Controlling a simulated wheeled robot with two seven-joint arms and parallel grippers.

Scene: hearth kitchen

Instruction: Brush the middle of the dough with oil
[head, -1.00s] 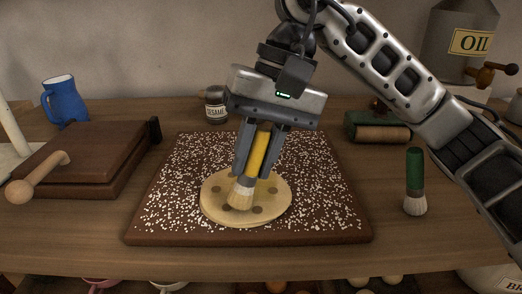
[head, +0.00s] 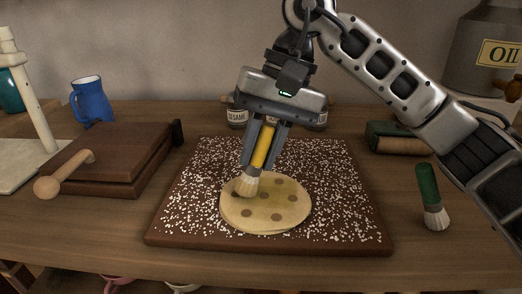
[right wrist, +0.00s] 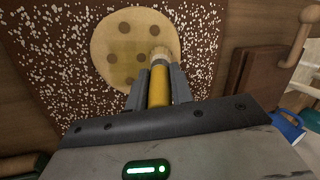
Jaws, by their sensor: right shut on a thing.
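The dough (head: 272,214) is a flat, pale yellow round with several brown spots, lying on the dark board (head: 172,232). My right gripper (head: 262,160) is shut on the yellow handle of a brush (head: 261,151), bristles down. The pale bristles (head: 247,185) are over the dough's far left part, off its middle; I cannot tell for sure whether they touch. In the right wrist view, the bristles (right wrist: 160,53) are near the edge of the dough (right wrist: 118,62). My left gripper is out of view.
White grains cover much of the board. A sesame jar (head: 236,116) is behind the board. A wooden press (head: 110,160) and blue jug (head: 92,101) are at left.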

